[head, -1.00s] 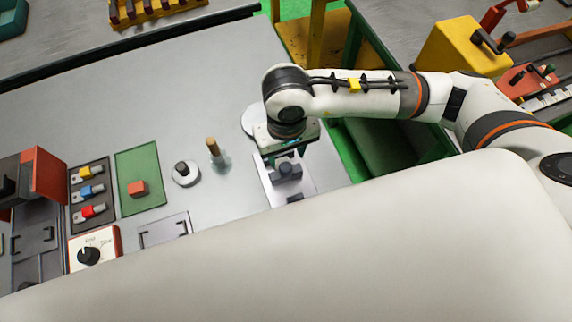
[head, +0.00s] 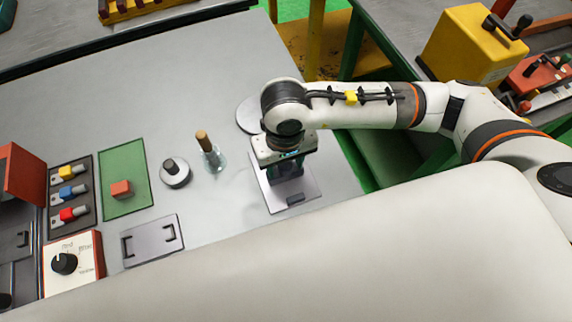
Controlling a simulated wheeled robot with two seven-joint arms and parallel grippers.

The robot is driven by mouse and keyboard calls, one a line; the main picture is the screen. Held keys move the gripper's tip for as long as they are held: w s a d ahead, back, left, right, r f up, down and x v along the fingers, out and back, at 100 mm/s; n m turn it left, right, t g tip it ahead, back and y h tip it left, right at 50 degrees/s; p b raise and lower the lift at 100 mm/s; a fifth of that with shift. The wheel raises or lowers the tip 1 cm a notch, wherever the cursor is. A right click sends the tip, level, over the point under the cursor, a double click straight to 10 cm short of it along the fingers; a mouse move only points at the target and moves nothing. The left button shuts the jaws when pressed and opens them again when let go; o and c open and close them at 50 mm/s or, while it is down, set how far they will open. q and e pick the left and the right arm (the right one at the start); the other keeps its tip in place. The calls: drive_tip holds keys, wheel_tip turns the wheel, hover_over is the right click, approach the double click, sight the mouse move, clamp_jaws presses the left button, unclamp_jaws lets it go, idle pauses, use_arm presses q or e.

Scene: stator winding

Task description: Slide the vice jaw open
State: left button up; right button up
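The vice stands on a light metal base plate (head: 309,187) near the right side of the grey table. My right gripper (head: 287,180) points down over the plate and covers most of the vice. A small dark block (head: 295,198) shows at the plate's front edge. The gripper's fingers are dark and mostly hidden under the wrist, so I cannot tell whether they are open or shut on the jaw. My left gripper is not in view.
On the table are a round grey disc (head: 249,115), a glass with a wooden-handled tool (head: 210,151), a round knobbed weight (head: 174,172), a green mat (head: 125,198) with a red block (head: 121,189), a metal plate with handles (head: 152,240) and a dial box (head: 72,262). A large pale surface fills the foreground.

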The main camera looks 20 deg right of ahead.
drive_tip(key=shift+s+f, duration=0.2)
drive_tip(key=shift+f, duration=0.2)
drive_tip(key=c, duration=0.3)
drive_tip(key=shift+s, duration=0.15)
drive_tip(key=shift+s+d+f+b, duration=0.1)
drive_tip(key=shift+s+b, duration=0.3)
drive_tip(key=shift+s, duration=0.6)
drive_tip(key=o, duration=0.3)
drive_tip(key=shift+w+r+p, duration=0.15)
drive_tip(key=shift+r+p, duration=0.2)
drive_tip(key=shift+r, duration=0.35)
drive_tip(key=shift+w+r+p, duration=0.15)
drive_tip(key=shift+r+p, duration=0.2)
drive_tip(key=shift+r, duration=0.35)
drive_tip(key=shift+s+r+p, duration=0.1)
drive_tip(key=shift+r+p, duration=0.25)
drive_tip(key=shift+r, duration=0.45)
drive_tip(key=shift+r+p, duration=0.45)
drive_tip(key=shift+r, duration=0.65)
